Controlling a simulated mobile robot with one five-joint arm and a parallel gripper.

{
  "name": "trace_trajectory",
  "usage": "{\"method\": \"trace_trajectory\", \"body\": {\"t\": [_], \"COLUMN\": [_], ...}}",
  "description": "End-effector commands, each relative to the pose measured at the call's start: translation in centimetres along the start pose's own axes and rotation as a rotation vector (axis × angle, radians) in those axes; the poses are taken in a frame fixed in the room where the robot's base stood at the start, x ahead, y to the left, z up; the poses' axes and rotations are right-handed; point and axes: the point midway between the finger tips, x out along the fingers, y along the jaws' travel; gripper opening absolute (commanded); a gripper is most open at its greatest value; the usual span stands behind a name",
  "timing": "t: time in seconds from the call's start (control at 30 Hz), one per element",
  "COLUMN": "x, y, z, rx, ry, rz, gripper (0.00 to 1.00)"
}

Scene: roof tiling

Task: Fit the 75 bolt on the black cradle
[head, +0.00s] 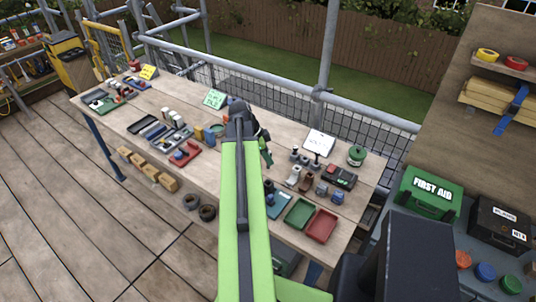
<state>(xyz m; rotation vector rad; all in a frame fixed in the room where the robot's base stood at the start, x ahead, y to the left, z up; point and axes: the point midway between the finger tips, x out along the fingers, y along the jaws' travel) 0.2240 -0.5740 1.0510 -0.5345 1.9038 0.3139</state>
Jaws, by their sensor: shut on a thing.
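My gripper (266,154) is over the middle of the workbench (228,166), at the end of my green arm. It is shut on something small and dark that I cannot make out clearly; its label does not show. I cannot say for sure which piece is the 75 bolt. Several small upright posts (304,160) stand to the right of my gripper. A black block with red on it (340,177) lies further right. I cannot tell which dark piece is the black cradle. My arm hides part of the bench.
A green tray (299,213) and a red tray (321,226) lie near the front right edge. A green canister (356,155) and a white sign (319,143) stand behind. Rails and mesh run along the back. A first aid box (431,192) is at right.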

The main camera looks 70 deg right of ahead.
Motion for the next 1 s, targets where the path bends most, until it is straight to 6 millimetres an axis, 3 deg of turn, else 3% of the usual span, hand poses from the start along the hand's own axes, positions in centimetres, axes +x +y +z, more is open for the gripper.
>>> {"method": "trace_trajectory", "body": {"t": [1.0], "x": [8.0], "y": [0.2], "z": [3.2], "rx": [-0.002], "ry": [0.0], "rz": [-0.001], "gripper": [0.0]}}
